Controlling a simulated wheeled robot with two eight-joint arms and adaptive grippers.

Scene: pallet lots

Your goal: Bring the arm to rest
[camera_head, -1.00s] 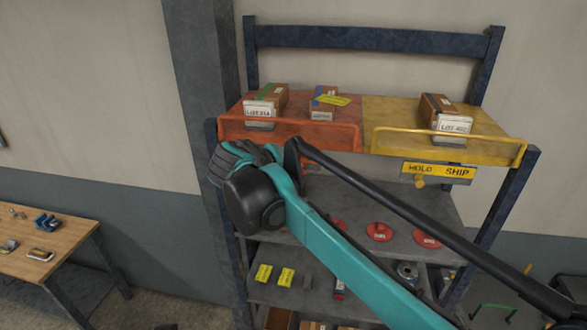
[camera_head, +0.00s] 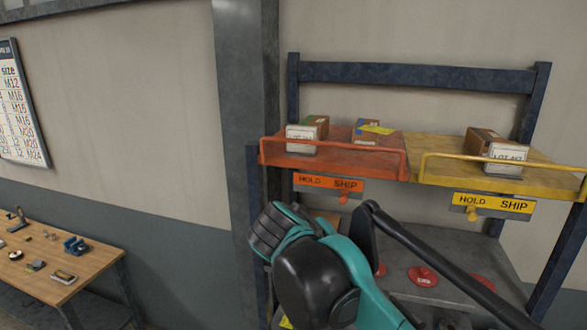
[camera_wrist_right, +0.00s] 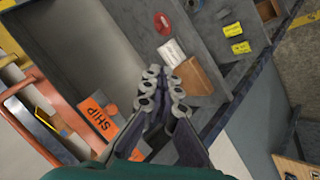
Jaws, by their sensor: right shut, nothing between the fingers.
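My right arm (camera_head: 345,275), teal and black, comes in from the lower right in the head view, in front of the rack. Its grey ribbed wrist end is left of the orange sign's lower edge in the picture; the fingers cannot be made out there. In the right wrist view my right gripper (camera_wrist_right: 165,88) is shut and empty. Its fingertips appear over the rack's shelf edge, close in the picture to a brown box (camera_wrist_right: 194,76) and a white card (camera_wrist_right: 172,52); I cannot tell the gap. My left gripper is not in view.
The rack's top has an orange bay (camera_head: 335,160) with two boxes and a yellow bay (camera_head: 440,170) with one. The orange sign's tab (camera_head: 343,197) hangs under SHIP, the yellow sign's tab (camera_head: 472,213) under HOLD. A wooden table (camera_head: 60,285) stands left.

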